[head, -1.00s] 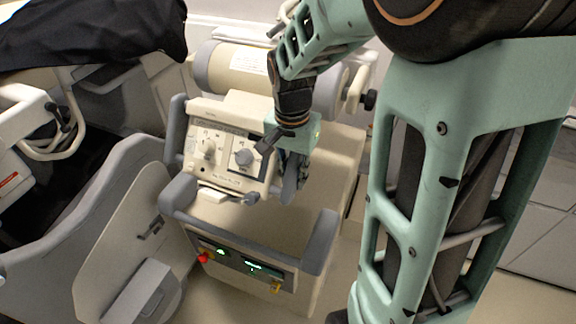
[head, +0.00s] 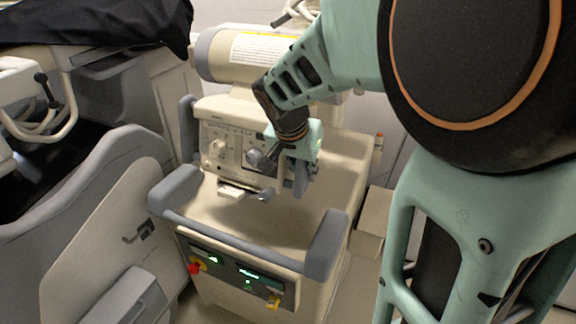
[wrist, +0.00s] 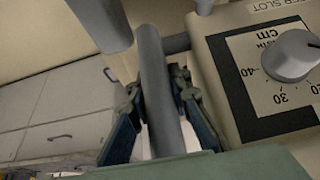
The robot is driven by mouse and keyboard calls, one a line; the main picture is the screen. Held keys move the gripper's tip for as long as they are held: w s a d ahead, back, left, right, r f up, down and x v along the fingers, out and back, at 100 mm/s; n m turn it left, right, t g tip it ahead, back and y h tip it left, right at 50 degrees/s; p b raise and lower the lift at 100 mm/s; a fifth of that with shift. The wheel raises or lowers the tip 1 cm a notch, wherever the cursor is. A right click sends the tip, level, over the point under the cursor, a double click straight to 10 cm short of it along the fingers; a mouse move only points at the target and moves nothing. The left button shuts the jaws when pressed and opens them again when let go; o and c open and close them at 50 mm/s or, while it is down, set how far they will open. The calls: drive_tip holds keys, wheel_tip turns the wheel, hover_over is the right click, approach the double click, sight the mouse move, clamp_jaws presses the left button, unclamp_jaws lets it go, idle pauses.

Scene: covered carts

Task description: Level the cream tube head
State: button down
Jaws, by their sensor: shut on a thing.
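The cream tube head (head: 222,57) is a thick cylinder with a white label, at the top centre of the head view. Below it hangs its cream control box (head: 229,123) with round knobs; its front looks close to upright, but I cannot tell whether it is exactly level. My gripper (head: 300,180) is at the right side of this box. In the wrist view, my gripper (wrist: 152,95) is shut around a grey handle bar (wrist: 156,85), beside the box's dial face (wrist: 288,80). My wrist hides part of the box's right side.
The cream cart (head: 285,215) stands below the head, with a grey front rail (head: 225,229) and lit displays. A second cart (head: 90,215) is close on the left, under a black cover (head: 90,20). Cabinets (wrist: 60,115) show in the wrist view.

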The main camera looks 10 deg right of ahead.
drive_tip(key=w+d+f+t+h+b, duration=0.1)
drive_tip(key=w+b, duration=0.1)
drive_tip(key=b, duration=0.3)
drive_tip(key=w+d+f+t+b, duration=0.1)
drive_tip(key=d+f+b, duration=0.1)
drive_tip(key=b, duration=0.4)
drive_tip(key=shift+w+f+h, duration=0.3)
drive_tip(key=shift+w+h, duration=0.1)
drive_tip(key=c, duration=2.1)
unclamp_jaws()
drive_tip(key=shift+w, duration=0.1)
